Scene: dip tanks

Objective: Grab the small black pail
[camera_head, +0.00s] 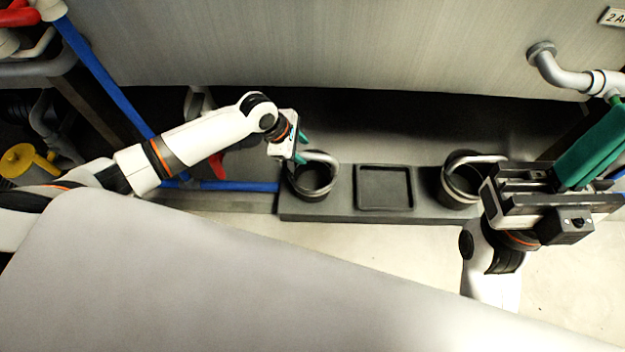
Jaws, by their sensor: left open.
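A small black pail (309,192) with a pale curved handle (322,157) sits at the left end of a low dark stand (332,209). A similar dark pail (461,196) with a handle is at the right end, partly hidden by my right gripper. My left gripper (303,147) is open, its green fingertips just above and behind the left pail, close to its handle. Whether they touch the handle is not clear. My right gripper (592,145) is at the right edge, its green fingers partly cut off by the frame, and its opening is unclear.
A square shallow tray (384,187) lies between the pails. A grey wall panel (330,45) stands behind. Blue pipes (105,75) and a yellow valve (20,160) are at left, a grey pipe (560,72) at upper right. Pale floor (400,245) is clear in front.

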